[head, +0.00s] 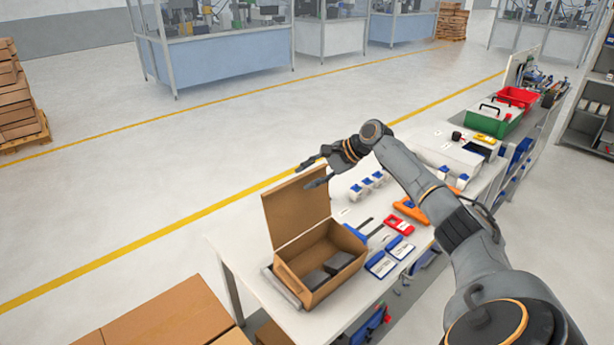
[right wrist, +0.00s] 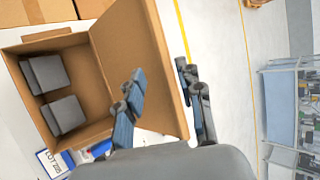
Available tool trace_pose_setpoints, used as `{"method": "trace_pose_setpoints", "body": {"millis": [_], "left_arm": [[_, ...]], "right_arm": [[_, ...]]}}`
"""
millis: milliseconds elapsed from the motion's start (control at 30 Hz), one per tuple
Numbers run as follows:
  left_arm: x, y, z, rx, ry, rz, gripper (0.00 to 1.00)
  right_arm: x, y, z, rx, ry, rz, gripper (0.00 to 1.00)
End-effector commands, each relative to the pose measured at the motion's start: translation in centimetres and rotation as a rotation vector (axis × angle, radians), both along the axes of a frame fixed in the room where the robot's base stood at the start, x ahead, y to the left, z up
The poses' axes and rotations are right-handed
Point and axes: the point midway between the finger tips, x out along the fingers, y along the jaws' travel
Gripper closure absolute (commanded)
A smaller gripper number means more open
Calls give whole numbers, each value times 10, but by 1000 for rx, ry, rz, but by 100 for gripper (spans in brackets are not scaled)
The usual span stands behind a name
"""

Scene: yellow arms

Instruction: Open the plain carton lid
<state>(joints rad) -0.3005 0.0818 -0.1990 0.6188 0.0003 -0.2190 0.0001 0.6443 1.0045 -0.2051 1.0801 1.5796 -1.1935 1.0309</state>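The plain brown carton (head: 315,254) stands on the white workbench with its lid (head: 296,207) raised roughly upright on the far side. Dark grey blocks (head: 338,262) lie inside. My right gripper (head: 312,173) is open by the lid's upper right corner. In the right wrist view the carton (right wrist: 88,60) is open, with two grey blocks (right wrist: 45,74) inside. There the gripper's spread fingers (right wrist: 160,72) show on either side of the lid's edge (right wrist: 158,40) in the picture; I cannot tell whether they touch it. My left gripper is not in view.
Blue-and-white label cards (head: 381,264), a red item (head: 398,224) and an orange tool (head: 411,210) lie right of the carton. A green box (head: 494,118) and a red bin (head: 517,97) stand farther along the bench (head: 232,247). Floor beyond the bench is clear.

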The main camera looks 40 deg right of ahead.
Motion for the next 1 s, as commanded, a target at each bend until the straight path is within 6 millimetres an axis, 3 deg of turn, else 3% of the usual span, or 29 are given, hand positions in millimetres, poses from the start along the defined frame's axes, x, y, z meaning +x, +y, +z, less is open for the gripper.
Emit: {"method": "trace_pose_setpoints", "body": {"millis": [500, 933, 967, 1000], "left_arm": [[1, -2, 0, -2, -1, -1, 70], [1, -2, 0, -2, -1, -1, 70], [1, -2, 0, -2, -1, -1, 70], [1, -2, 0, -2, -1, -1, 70]], "right_arm": [[-65, -37, 64, -3, -1, -2, 63], [-74, -42, 75, 0, -4, 0, 63], [-74, -42, 75, 0, -4, 0, 65], [-74, -42, 74, -2, -2, 2, 73]]}}
